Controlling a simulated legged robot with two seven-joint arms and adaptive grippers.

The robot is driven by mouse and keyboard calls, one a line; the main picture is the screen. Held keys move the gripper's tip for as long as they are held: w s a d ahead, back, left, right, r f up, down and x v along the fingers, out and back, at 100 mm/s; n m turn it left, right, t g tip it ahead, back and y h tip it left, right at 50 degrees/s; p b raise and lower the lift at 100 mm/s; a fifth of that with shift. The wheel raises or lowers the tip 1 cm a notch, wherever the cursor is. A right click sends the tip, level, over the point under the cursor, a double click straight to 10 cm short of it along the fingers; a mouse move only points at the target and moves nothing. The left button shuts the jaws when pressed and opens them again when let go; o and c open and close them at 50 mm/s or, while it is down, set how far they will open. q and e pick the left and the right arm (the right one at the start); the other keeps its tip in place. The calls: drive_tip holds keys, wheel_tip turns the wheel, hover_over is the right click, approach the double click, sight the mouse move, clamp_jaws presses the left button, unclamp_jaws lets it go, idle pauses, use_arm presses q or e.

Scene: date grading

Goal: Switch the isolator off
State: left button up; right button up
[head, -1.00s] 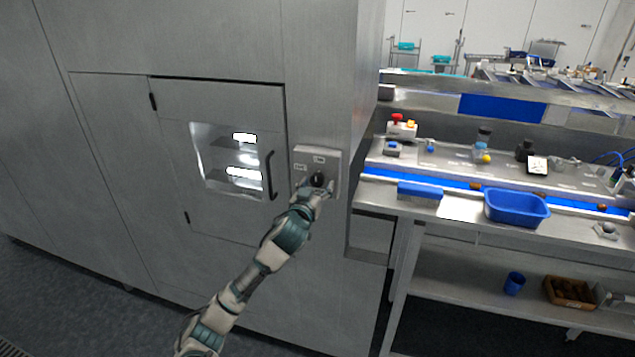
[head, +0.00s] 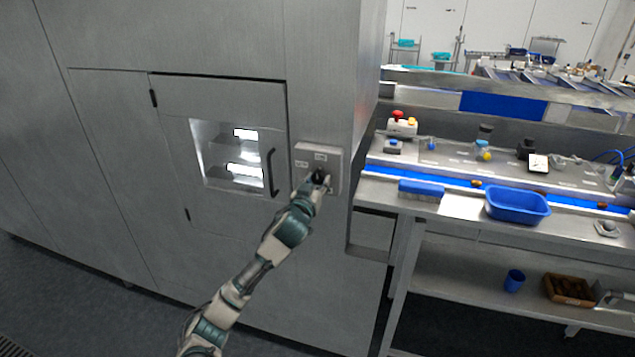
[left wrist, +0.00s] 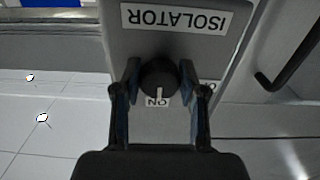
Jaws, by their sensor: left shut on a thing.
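The isolator is a grey box (head: 332,158) on the steel cabinet wall, right of the windowed door. Its round black knob (left wrist: 158,75) shows in the left wrist view, where the picture is upside down. The knob's white mark points at the ON label (left wrist: 157,101). Another label (left wrist: 211,86), at the right in that view, is partly hidden by a finger. My left gripper (head: 321,180) is shut on the knob, one finger on each side; it also shows in the left wrist view (left wrist: 160,78). My right gripper is not in view.
The cabinet door's dark handle (head: 271,172) is just left of the isolator. To the right stands a steel bench with a blue tray (head: 517,206), a blue brush (head: 421,190) and a red-button box (head: 402,124). Free floor lies at lower left.

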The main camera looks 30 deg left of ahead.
use_arm(q)
drive_tip(key=shift+a+r, duration=0.1)
drive_tip(key=shift+r, duration=0.05)
drive_tip(key=n, duration=0.3)
drive_tip(key=n+p, duration=0.1)
drive_tip(key=n, duration=0.2)
drive_tip(key=shift+r, duration=0.2)
drive_tip(key=n+p, duration=0.2)
drive_tip(key=n, duration=0.1)
drive_tip(key=shift+d+r+n+p, duration=0.1)
drive_tip(key=shift+d+n+p, duration=0.1)
drive_tip(key=shift+n+p, duration=0.15)
drive_tip(key=n+p, duration=0.2)
drive_tip(key=shift+n, duration=0.35)
drive_tip(key=shift+n+p, duration=0.55)
drive_tip(key=shift+n, duration=0.05)
